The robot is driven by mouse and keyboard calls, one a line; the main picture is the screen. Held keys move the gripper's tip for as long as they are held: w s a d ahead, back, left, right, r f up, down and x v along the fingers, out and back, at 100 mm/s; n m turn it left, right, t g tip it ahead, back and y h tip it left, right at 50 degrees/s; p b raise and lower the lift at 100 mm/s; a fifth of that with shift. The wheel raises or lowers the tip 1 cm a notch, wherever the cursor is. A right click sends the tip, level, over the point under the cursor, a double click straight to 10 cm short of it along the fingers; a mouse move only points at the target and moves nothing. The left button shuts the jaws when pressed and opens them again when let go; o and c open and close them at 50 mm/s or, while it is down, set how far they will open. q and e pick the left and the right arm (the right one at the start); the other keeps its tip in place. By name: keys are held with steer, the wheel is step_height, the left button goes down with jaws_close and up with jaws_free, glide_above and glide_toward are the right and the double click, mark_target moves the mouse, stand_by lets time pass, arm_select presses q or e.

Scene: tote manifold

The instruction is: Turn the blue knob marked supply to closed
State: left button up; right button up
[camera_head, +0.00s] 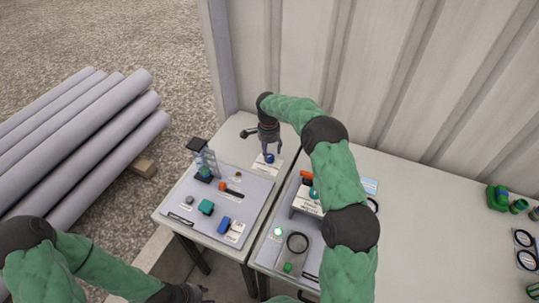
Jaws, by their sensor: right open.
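A small blue knob (269,158) stands at the back of the left table, with a white label (266,168) just in front of it. The label's writing is too small to read. My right gripper (270,151) points down over the knob. Its jaws are open, with the fingers around the knob's upper part; I cannot tell whether they touch it. My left gripper (192,293) shows only in part at the bottom edge, low and far from the knob. Its jaws cannot be made out.
A grey panel (182,213) with several small coloured parts lies in front of the knob. A second panel with a black ring (297,242) is to the right, partly behind my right arm. A corrugated wall (420,90) closes the back. Grey pipes (80,140) lie left.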

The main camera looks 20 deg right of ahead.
mark_target(269, 156)
step_height(269, 156, up, 9)
stand_by(0.3)
steer(key=shift+w+r, duration=0.1)
steer(key=shift+r, duration=0.05)
stand_by(0.3)
